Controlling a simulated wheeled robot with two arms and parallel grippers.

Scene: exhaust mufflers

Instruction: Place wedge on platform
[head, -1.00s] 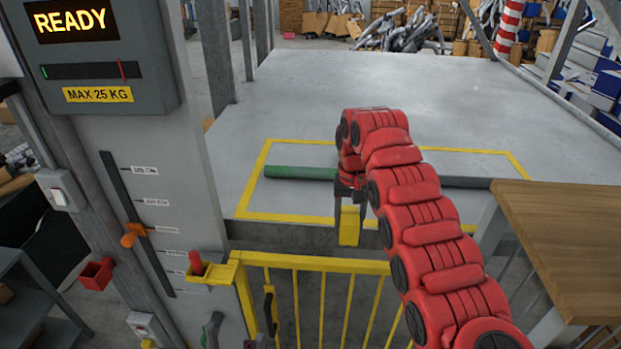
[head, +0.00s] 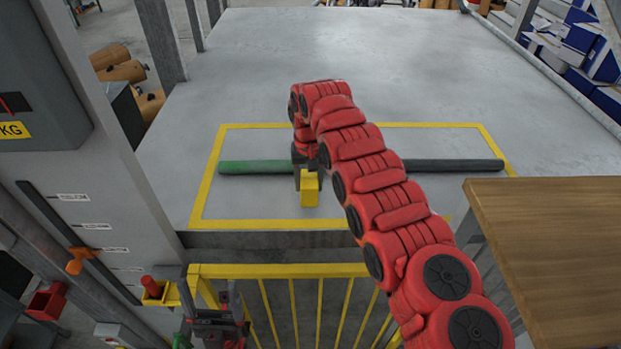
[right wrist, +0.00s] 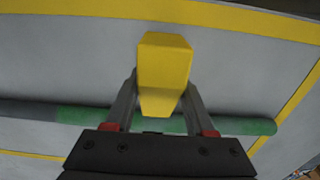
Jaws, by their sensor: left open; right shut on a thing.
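The yellow wedge (head: 309,190) is in the jaws of my right gripper (head: 308,180), whose red arm reaches in from the right. It is over the grey platform (head: 340,60), inside the yellow outline, on the near side of a green and dark pipe. I cannot tell whether the wedge touches the platform. In the right wrist view the wedge (right wrist: 164,70) sits between the two fingers, and the green pipe (right wrist: 235,125) passes beyond them. My left gripper (head: 208,300) is open and empty at the bottom left, by the yellow railing.
The pipe (head: 450,165) lies across the outlined area. A yellow railing (head: 290,271) stands below the platform's front edge. A wooden tabletop (head: 560,240) is at the right. A grey control post (head: 90,190) with an orange lever (head: 80,261) is at the left. The platform's far part is clear.

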